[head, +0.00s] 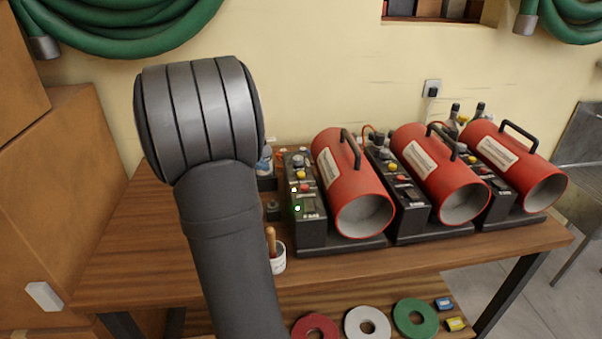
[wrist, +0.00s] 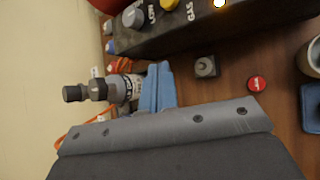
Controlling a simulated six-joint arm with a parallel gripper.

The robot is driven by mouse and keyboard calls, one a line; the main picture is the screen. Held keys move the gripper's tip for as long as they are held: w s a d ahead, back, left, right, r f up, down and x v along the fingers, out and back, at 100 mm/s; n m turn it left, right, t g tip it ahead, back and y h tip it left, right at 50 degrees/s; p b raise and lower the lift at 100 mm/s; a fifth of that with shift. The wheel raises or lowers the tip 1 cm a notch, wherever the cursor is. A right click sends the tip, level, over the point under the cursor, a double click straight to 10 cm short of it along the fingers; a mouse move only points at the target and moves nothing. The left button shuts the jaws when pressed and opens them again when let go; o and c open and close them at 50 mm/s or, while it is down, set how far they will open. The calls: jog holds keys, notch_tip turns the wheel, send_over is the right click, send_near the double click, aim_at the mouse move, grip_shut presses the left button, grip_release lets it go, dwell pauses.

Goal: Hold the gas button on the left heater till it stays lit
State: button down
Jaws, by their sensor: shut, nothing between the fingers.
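The left heater (head: 352,190) is a red barrel with a black handle, beside a dark control box (head: 312,232). Its yellow gas button (head: 301,174) shows on the box top, with a red button (head: 305,188) nearer the front. A small pale-orange light and a green light (head: 297,208) glow on the box.
Two more red heaters (head: 440,175) stand to the right. Beside the left box are a grey-capped bottle (wrist: 125,88), a blue object (wrist: 157,88), a small grey block (wrist: 205,66) and a red cap (wrist: 257,84). A white cup (head: 278,262) stands in front.

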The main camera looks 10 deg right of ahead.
dwell(0.4)
notch_tip(320, 180, up, 9)
jog(key=m+t+y, duration=0.4)
jog(key=m+y, duration=0.1)
jog(key=m, duration=0.7)
send_over(301, 179)
jog(key=shift+n, duration=0.3)
jog(key=shift+f, duration=4.4)
jog(key=shift+f, duration=0.45)
jog(key=shift+f, duration=0.5)
